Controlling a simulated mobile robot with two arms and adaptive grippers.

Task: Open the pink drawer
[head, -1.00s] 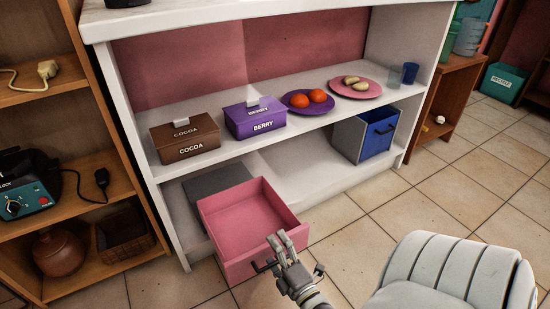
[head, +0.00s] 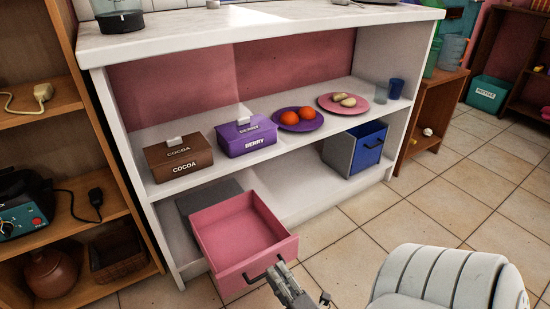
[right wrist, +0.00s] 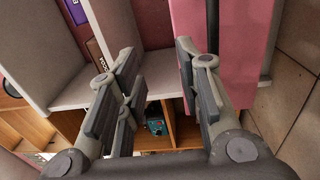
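The pink drawer (head: 240,226) is pulled well out of the low left part of the white shelf, and its empty inside shows. Its dark handle (head: 262,269) is on the front face. My right gripper (head: 284,281) is just in front of the drawer front, close to the handle's right end. In the right wrist view, my right gripper (right wrist: 155,85) has its fingers spread apart with nothing between them. The pink drawer front (right wrist: 240,50) is beside the right-hand finger there; whether they touch I cannot tell. My left gripper is not in view.
The white shelf (head: 275,186) holds a brown cocoa box (head: 178,160), a purple berry box (head: 246,137) and two plates of food. A blue drawer (head: 369,146) stands partly out at right. Tiled floor (head: 345,245) is free in front.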

